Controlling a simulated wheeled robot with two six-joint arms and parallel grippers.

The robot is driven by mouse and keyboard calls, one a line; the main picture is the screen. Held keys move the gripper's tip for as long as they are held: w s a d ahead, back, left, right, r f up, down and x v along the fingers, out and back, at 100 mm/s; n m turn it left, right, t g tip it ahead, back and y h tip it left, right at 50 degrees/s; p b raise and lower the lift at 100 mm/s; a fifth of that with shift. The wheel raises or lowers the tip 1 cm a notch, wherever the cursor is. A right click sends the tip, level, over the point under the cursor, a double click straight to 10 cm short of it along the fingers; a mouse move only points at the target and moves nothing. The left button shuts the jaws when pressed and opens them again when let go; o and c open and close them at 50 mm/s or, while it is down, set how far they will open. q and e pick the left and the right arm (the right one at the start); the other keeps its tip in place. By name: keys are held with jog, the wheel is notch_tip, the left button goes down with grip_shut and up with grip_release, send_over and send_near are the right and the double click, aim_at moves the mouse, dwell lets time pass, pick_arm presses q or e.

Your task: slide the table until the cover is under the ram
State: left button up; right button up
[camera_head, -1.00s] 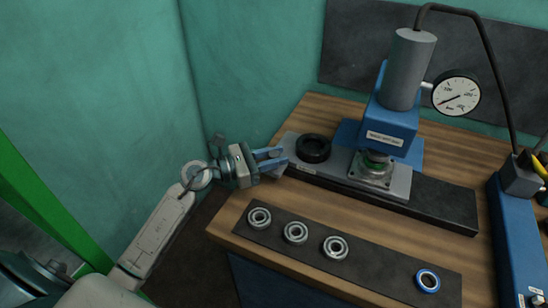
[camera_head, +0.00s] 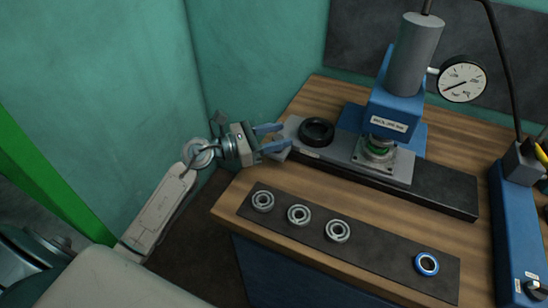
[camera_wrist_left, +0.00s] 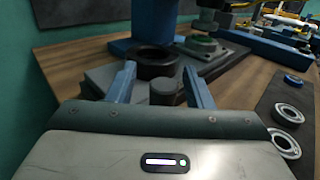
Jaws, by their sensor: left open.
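The sliding table (camera_head: 345,152) is a grey plate on a dark rail. It carries a black ring (camera_head: 317,131) at its left and the cover (camera_head: 376,155), a square metal flange with a green centre, at its right. The cover appears directly below the blue press head; the ram's lower end is largely hidden there. My left gripper (camera_head: 286,135) is open at the table's left end. In the left wrist view, its fingers (camera_wrist_left: 161,85) stand apart on either side of a dark round knob (camera_wrist_left: 163,92), with gaps visible. My right gripper is out of view.
A dark mat (camera_head: 375,253) with several bearings lies along the bench's front. The press cylinder (camera_head: 415,55) and a gauge (camera_head: 462,79) stand behind the table. A blue pump (camera_head: 515,240) is at the right. The green wall is close behind my left arm.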

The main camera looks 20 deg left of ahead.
pick_arm(q)
notch_tip(320, 180, up, 2)
jog(key=shift+a+r+p, duration=0.1)
jog(key=shift+r+p, duration=0.15)
jog(key=shift+p, duration=0.35)
jog(key=s+d+r+p, duration=0.1)
jog(key=s+d+p, duration=0.2)
jog(key=s, duration=1.2)
jog(key=d, duration=0.3)
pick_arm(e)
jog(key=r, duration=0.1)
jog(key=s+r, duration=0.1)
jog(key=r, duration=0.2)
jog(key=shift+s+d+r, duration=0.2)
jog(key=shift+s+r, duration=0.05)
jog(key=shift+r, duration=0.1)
pick_arm(q)
jog(key=shift+r, duration=0.1)
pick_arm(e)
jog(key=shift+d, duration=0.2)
